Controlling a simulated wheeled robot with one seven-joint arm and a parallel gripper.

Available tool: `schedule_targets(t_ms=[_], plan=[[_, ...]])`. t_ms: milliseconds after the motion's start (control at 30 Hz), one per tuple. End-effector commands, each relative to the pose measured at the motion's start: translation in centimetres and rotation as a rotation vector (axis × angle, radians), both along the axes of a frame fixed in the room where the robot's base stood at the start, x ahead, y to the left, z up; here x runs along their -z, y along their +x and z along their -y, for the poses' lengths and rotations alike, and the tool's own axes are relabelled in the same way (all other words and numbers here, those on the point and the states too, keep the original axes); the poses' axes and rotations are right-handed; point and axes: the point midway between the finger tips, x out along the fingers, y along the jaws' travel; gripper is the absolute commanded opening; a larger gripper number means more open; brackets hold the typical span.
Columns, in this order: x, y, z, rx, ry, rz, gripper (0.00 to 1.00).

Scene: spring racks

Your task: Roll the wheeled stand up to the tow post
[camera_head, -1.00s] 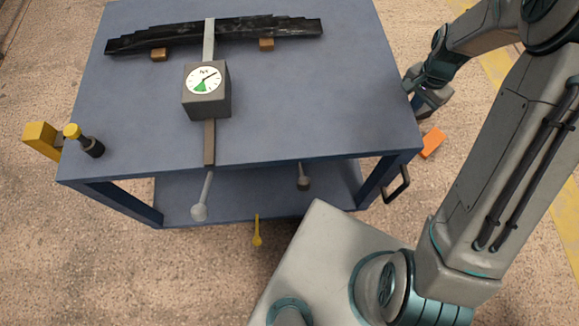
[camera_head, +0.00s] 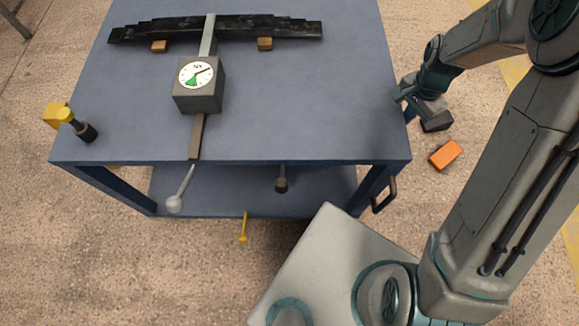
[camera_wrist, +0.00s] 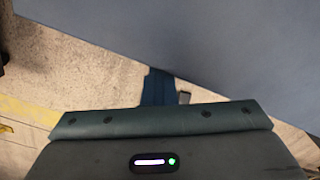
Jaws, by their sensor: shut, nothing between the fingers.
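The wheeled stand (camera_head: 300,120) is a blue table with a lower shelf; its wheels are hidden. A yellow block (camera_head: 55,113), probably the tow post, shows just past its left edge, partly hidden by the tabletop; I cannot tell whether they touch. My gripper (camera_head: 404,96) is shut and empty at the stand's right edge, seemingly against it.
An orange block (camera_head: 445,154) lies on the floor at right.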

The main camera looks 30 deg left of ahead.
Motion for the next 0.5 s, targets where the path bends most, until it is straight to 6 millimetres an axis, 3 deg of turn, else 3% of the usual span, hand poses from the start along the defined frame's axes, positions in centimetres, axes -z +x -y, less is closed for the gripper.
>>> schedule_targets(t_ms=[100, 500], plan=[[0.1, -1.0, -1.3, -0.013, 0.003, -0.01, 0.0], [0.1, -2.1, -2.9, 0.004, 0.001, -0.005, 0.0]])
